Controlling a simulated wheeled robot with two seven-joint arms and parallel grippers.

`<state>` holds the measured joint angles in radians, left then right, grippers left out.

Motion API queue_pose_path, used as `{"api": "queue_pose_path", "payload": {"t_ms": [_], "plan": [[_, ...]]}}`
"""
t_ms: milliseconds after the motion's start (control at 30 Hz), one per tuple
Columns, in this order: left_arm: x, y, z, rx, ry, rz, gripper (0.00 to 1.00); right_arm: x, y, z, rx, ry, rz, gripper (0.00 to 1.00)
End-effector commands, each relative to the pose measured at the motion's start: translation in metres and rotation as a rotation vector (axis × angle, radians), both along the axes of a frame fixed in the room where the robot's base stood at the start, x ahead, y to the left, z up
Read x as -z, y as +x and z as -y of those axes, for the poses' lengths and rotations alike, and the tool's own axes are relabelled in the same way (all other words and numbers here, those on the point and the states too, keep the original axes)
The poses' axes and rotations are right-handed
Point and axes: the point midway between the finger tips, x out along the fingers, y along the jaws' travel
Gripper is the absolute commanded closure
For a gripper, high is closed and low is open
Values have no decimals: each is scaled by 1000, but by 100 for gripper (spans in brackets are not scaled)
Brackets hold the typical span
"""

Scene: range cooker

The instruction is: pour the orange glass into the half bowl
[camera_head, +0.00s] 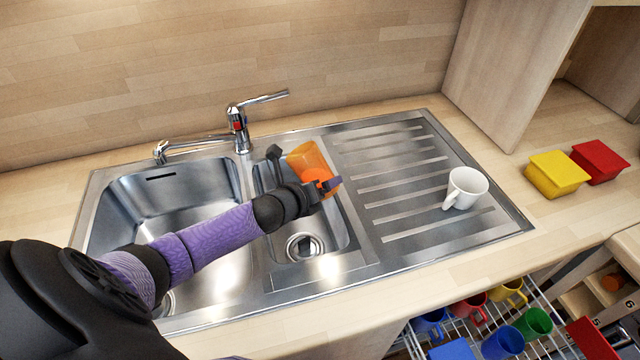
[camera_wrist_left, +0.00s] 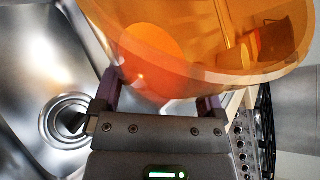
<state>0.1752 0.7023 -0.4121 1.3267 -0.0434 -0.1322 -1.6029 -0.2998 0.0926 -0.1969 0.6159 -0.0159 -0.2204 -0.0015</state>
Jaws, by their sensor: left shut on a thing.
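The orange glass (camera_head: 306,158) is see-through and tilted, held above the half bowl (camera_head: 334,228), the small basin in the middle of the sink unit. My left gripper (camera_head: 308,172) is shut on it. In the left wrist view the orange glass (camera_wrist_left: 240,40) fills the upper part, between the fingers of the left gripper (camera_wrist_left: 160,100). A rounder, deeper orange shape (camera_wrist_left: 152,55) shows through its wall; I cannot tell whether it is loose inside. The glass and gripper hide part of the half bowl. My right gripper is out of view.
The tap (camera_head: 238,128) stands behind the large basin (camera_head: 200,205). A white mug (camera_head: 466,188) stands on the ribbed drainboard (camera_head: 400,160). Yellow (camera_head: 556,174) and red (camera_head: 600,160) boxes sit on the right counter. A rack (camera_head: 545,345) with several coloured mugs is below.

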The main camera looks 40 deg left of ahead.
Motion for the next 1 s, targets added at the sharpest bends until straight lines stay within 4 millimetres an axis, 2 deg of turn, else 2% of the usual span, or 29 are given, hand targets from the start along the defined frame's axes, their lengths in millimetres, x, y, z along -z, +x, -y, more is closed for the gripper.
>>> {"api": "queue_pose_path", "payload": {"t_ms": [533, 1000], "plan": [[-1, 0, 0, 0, -4, 3, 90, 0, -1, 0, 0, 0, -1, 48], [-3, 1, 5, 1, -122, 15, 90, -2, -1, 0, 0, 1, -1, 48]]}}
